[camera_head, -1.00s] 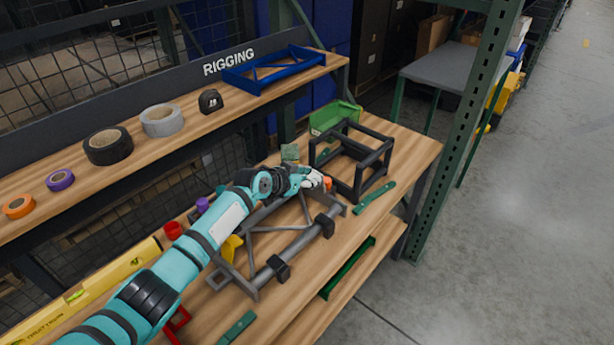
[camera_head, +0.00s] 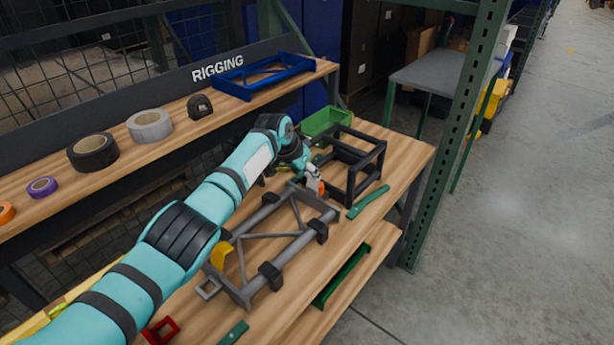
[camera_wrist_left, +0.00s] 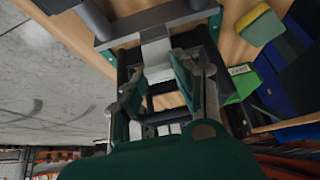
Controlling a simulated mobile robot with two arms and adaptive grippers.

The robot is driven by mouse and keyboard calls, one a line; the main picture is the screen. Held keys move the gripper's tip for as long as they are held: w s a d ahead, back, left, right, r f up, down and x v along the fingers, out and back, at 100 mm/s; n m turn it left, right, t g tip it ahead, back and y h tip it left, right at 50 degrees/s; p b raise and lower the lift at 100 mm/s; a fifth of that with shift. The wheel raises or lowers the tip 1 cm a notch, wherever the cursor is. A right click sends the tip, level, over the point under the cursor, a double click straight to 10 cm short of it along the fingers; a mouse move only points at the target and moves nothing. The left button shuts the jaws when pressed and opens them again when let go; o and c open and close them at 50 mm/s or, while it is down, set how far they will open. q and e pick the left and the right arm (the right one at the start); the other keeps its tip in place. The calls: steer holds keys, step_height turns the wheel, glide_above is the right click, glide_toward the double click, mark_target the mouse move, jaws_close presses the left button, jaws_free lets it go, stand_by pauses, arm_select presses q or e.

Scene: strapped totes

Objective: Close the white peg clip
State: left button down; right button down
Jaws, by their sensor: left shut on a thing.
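The white peg clip (camera_wrist_left: 156,55) shows in the left wrist view as a pale block at the end bar of the grey tube frame (camera_wrist_left: 160,20). My left gripper (camera_wrist_left: 159,78) has a finger on each side of it and is shut on it. In the head view my left gripper (camera_head: 312,175) reaches down at the far end of the grey frame (camera_head: 285,262), beside an orange piece (camera_head: 322,188). The fingers and wrist hide most of the clip there, so its opening cannot be made out. My right gripper is not in view.
A black cube frame (camera_head: 380,165) stands close to the right of my gripper, with a green bin (camera_head: 326,121) behind. A green strip (camera_head: 368,202) lies in front. A yellow clip (camera_head: 221,255) sits on the grey frame's near end. Tape rolls line the upper shelf.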

arm_select(q)
steer(key=shift+r, duration=0.1)
steer(key=c, duration=1)
jaws_free()
steer(key=shift+o, duration=0.2)
steer(key=v, duration=1.2)
